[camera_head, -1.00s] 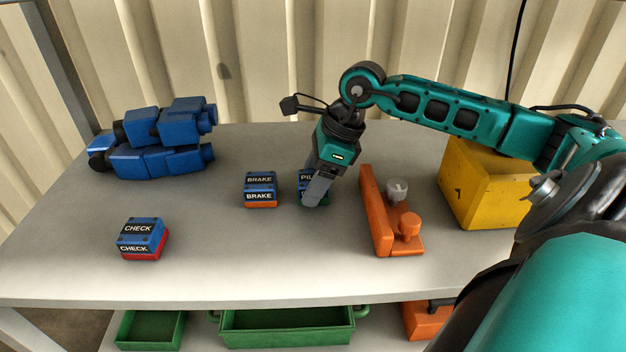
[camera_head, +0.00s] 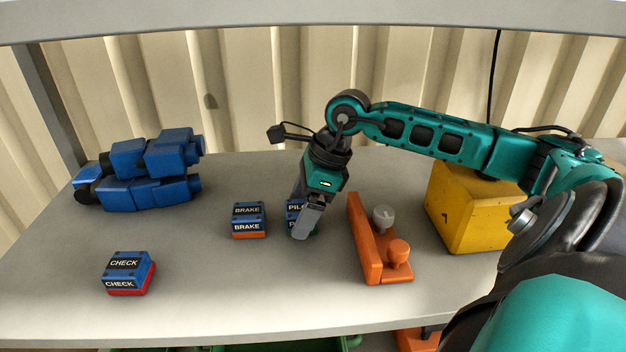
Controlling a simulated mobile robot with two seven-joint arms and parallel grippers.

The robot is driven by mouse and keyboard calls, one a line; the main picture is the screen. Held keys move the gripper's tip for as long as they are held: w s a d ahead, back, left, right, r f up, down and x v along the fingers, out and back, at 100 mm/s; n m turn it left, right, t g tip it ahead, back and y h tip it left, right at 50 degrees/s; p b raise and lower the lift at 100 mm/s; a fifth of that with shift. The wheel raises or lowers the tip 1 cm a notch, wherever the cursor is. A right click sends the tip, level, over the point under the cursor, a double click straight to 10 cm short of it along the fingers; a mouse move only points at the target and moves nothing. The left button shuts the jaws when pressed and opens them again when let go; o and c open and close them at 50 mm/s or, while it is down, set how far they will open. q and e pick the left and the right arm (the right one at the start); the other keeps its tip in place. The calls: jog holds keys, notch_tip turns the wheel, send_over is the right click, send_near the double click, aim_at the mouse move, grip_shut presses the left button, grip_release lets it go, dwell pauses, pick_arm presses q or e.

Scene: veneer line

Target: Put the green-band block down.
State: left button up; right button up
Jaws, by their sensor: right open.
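The green-band block (camera_head: 293,212) is blue with a partly readable label starting "PIL". It stands upright on the grey table, and a bit of green shows at its base. My right gripper (camera_head: 304,226) is over it, pointing down, with its fingers at the block's right and front. The gripper is open and hides much of the block. The table (camera_head: 200,290) is under the block. My left gripper is not in view.
Left of it stands the orange-band BRAKE block (camera_head: 249,221), close by. A red-band CHECK block (camera_head: 128,272) is at front left. An orange fixture (camera_head: 368,245) is close on the right, with a yellow box (camera_head: 465,212) beyond. Blue parts (camera_head: 145,170) lie back left.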

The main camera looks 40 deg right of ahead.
jog(key=p+v, duration=0.1)
jog(key=v, duration=0.4)
jog(key=shift+d+r, duration=0.15)
jog(key=shift+r, duration=0.1)
pick_arm(q)
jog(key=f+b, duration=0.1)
jog(key=b, duration=0.2)
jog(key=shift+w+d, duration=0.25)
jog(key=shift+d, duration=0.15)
pick_arm(e)
jog(key=v, duration=0.6)
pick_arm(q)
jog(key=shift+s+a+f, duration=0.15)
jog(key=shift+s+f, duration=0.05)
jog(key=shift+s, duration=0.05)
